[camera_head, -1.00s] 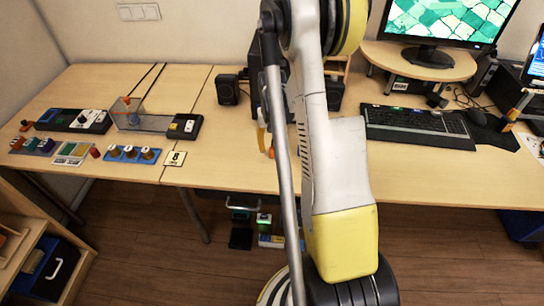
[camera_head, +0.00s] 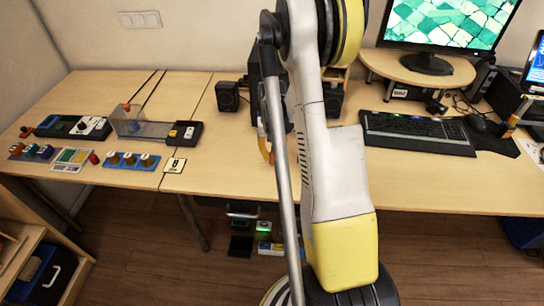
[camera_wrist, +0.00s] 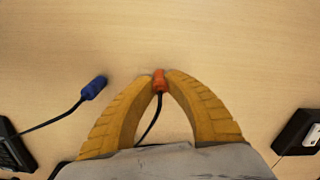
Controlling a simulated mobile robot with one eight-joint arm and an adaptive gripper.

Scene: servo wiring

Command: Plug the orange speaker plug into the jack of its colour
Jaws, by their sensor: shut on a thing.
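The orange speaker plug (camera_wrist: 159,80) is between the tips of my gripper (camera_wrist: 160,76) in the wrist view. The yellow fingers are shut on it, and its dark cable runs down between them. A blue plug (camera_wrist: 94,88) on a dark cable lies on the table to the left of my fingers, apart from them. In the head view a yellow finger (camera_head: 264,150) shows beside my arm, in front of the dark case (camera_head: 256,92); my arm hides the plug there. I cannot make out an orange jack in either view.
A black speaker (camera_head: 228,96) stands left of the dark case, another (camera_head: 333,100) right of it. A keyboard (camera_head: 418,132) lies to the right. Blue-based knobs (camera_head: 131,161) and a clear box (camera_head: 140,128) are at the left. The wood around the plug is mostly clear.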

